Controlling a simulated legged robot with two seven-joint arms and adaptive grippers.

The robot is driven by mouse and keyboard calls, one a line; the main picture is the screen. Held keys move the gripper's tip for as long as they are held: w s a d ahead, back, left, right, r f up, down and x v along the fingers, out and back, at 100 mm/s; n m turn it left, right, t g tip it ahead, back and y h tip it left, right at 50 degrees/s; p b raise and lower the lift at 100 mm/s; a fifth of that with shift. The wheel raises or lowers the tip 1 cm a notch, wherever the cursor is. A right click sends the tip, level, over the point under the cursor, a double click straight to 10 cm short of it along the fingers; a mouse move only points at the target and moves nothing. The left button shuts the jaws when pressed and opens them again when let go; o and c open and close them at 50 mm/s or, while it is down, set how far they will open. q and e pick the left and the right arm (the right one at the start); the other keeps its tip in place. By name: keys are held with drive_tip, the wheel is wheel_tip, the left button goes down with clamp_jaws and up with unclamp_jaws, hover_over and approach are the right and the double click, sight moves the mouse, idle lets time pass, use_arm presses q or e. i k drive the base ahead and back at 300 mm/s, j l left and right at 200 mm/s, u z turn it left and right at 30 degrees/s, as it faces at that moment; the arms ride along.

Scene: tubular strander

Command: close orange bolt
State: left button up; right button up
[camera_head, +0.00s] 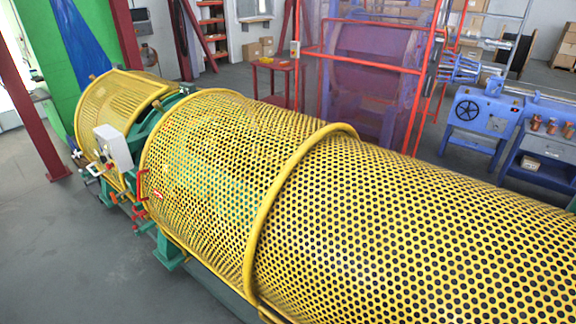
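The tubular strander's yellow perforated guard (360,210) runs from the left middle to the lower right. A red handle (143,184) sits at the guard's near left edge. Several small orange-red fittings (139,214) sit just below it, by the green frame (168,250). They are too small to tell which one is the orange bolt or whether it is open or closed. Neither of my grippers is in view.
A grey-white box (113,147) is mounted beside the smaller yellow guard (115,100). A dark red post (35,100) stands at the left. Grey floor (70,255) is clear at the lower left. A red table (275,66) and blue machine (485,115) stand behind.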

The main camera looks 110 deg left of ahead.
sight(114, 197)
drive_tip(key=u, duration=5.1)
